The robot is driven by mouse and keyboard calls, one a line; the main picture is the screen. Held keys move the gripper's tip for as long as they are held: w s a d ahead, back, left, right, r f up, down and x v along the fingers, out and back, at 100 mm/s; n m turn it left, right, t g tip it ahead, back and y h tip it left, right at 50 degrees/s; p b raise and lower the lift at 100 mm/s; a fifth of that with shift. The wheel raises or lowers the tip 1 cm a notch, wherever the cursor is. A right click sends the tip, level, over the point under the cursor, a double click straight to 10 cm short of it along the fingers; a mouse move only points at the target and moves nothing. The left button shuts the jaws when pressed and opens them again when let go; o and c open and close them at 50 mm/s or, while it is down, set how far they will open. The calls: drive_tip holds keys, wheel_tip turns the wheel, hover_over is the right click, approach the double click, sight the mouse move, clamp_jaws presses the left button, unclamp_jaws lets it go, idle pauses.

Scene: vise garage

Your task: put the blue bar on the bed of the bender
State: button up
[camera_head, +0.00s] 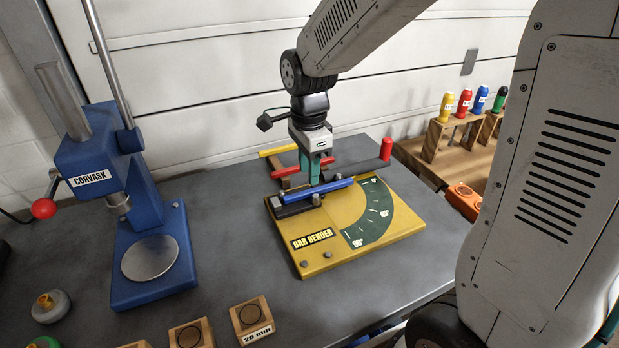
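The blue bar (335,185) shows over the left back part of the yellow bar bender (292,240), crossing above a dark block on it. It slants slightly up to the right. I cannot tell whether it rests on the block or is a little above it. My gripper (311,180) points straight down with teal fingers, and its tips are right at the middle of the blue bar. The bar hides the fingertips in part, so I cannot tell whether they are shut on it. The bender has a green angle scale (374,215) on its right side.
Behind my gripper lie a yellow bar (277,151) and the bender's lever with a red handle (386,149). A blue press (150,235) stands at left. Wooden blocks (252,320) line the front edge. A wooden rack (437,140) with coloured-handled tools stands at back right.

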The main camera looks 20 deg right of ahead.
sight(309, 192)
wheel_tip(309, 192, up, 10)
drive_tip(key=f, duration=0.1)
drive_tip(key=s+d+n+t, duration=0.1)
drive_tip(key=s+d+n, duration=0.2)
drive_tip(key=s+n, duration=1.5)
drive_tip(key=s, duration=0.5)
drive_tip(key=shift+d+r, duration=0.15)
drive_tip(key=shift+r, duration=0.25)
